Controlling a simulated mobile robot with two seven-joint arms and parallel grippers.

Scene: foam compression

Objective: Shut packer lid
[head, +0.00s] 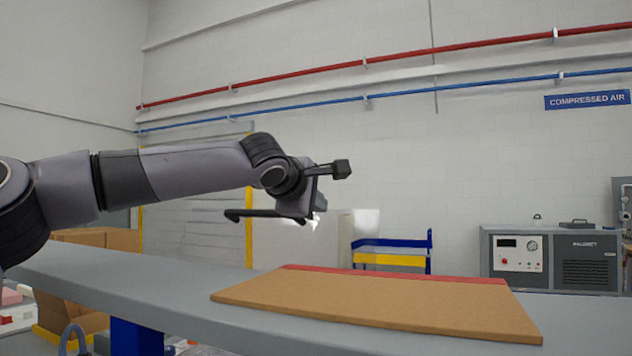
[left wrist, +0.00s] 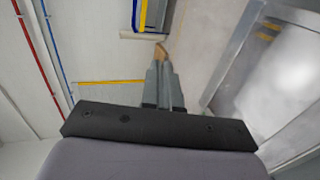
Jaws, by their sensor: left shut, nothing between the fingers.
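My left gripper (head: 318,205) reaches in from the left in the head view, in the air above and behind the table. Its two grey fingers (left wrist: 161,75) show together in the left wrist view, shut with nothing between them. A grey-framed panel with a cloudy, shiny pane (left wrist: 285,85) stands at the right of the left wrist view, apart from the fingers. It may be the packer lid, but I cannot tell. A pale panel (head: 285,238) shows behind the gripper in the head view. My right gripper is not in view.
A brown board (head: 380,303) with a red far edge lies on the grey table (head: 130,284). A blue and yellow rack (head: 392,259) and a grey machine (head: 552,259) stand behind. Cardboard boxes (head: 95,238) are at the left. Air above the board is clear.

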